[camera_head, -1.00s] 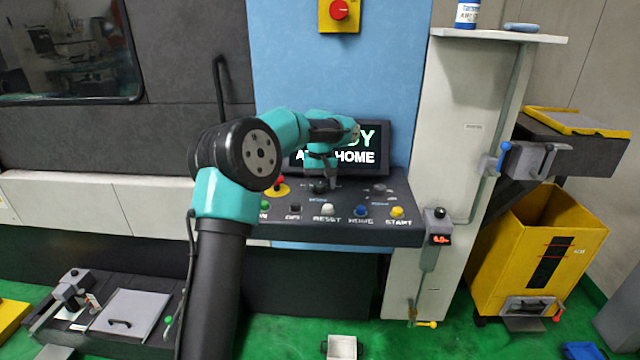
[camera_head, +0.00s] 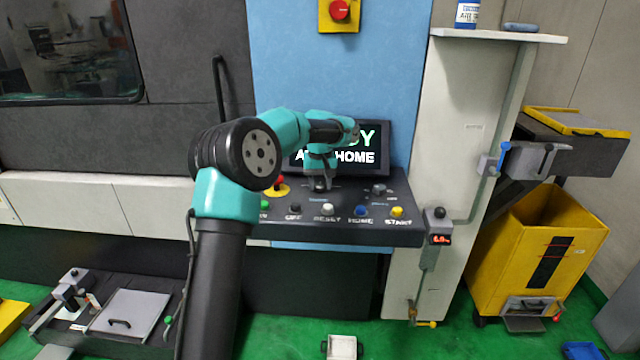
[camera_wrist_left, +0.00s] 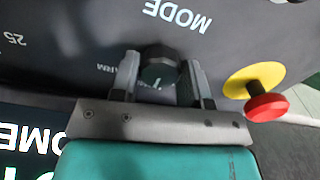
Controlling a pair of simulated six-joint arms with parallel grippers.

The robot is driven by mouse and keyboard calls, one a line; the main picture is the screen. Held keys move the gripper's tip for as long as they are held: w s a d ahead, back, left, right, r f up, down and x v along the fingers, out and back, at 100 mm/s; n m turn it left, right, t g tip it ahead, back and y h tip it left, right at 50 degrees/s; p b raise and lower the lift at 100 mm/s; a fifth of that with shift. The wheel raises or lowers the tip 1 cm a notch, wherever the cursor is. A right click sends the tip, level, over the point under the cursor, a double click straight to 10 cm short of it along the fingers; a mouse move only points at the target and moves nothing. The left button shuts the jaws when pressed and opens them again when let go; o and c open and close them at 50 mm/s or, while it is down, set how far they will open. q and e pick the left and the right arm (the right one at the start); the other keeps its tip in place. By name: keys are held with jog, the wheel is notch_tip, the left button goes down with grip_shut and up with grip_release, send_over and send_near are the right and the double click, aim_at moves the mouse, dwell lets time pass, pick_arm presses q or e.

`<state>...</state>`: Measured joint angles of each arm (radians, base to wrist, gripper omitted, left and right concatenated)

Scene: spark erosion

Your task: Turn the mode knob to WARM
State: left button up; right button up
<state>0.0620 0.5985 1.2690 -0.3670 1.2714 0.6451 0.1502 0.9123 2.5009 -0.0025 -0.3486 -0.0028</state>
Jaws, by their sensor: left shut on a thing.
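The mode knob (camera_wrist_left: 160,66) is dark and round with a pale mark on its face, and it sits below the upside-down MODE label (camera_wrist_left: 178,14) in the wrist view. My left gripper (camera_wrist_left: 162,70) is shut on the knob, one finger on each side. It also shows in the head view (camera_head: 320,182), reaching down onto the console (camera_head: 345,225). Part of a small label that seems to read WARM (camera_wrist_left: 116,71) shows beside the left finger. I cannot tell exactly where the knob's mark points. My right gripper is not in view.
A red emergency button (camera_wrist_left: 267,107) on a yellow base is close to one finger. A row of buttons, including blue HOME (camera_head: 361,210) and yellow START (camera_head: 397,211), lines the console's front. The display (camera_head: 370,145) stands behind my left wrist.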

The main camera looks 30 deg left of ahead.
aim_at(320, 184)
pick_arm(q)
jog(key=m, duration=0.8)
jog(key=shift+m, duration=0.4)
dwell(0.4)
jog(key=o, duration=0.9)
jog(key=shift+o, duration=0.2)
notch_tip(320, 184, up, 17)
jog(key=shift+r, duration=0.2)
